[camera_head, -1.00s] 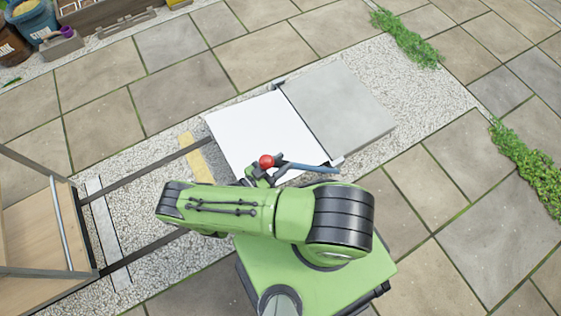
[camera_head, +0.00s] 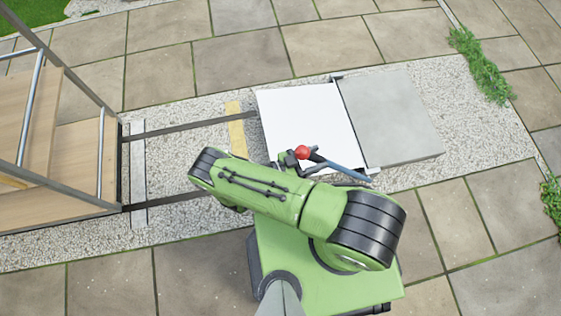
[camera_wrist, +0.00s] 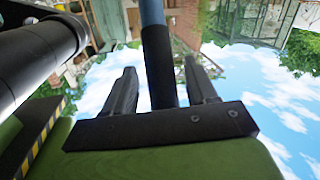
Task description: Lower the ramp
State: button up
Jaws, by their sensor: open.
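A white flat panel (camera_head: 300,115), which may be the ramp, lies against a grey slab (camera_head: 395,115) on the gravel. I cannot tell from above whether it is tilted. A blue-grey bar (camera_head: 345,170) with a red ball (camera_head: 302,152) near one end shows at the panel's near edge, beside my arm. In the wrist view my gripper (camera_wrist: 160,66) is open, with a bar (camera_wrist: 154,28), blue above and black below, between its two fingers. I cannot tell whether the fingers touch it. My gripper's fingers are not clear in the head view.
Two dark rails (camera_head: 185,127) run from a wooden framed structure (camera_head: 70,170) at the left towards the panel. A yellow strip (camera_head: 236,125) and a pale strip (camera_head: 138,172) cross the gravel. Stone paving surrounds the gravel. Green plants (camera_head: 480,65) grow at the right.

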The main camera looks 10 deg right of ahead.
jog(key=s+a, duration=0.2)
jog(key=a, duration=1.2)
jog(key=shift+s+r, duration=0.35)
jog(key=shift+r, duration=0.1)
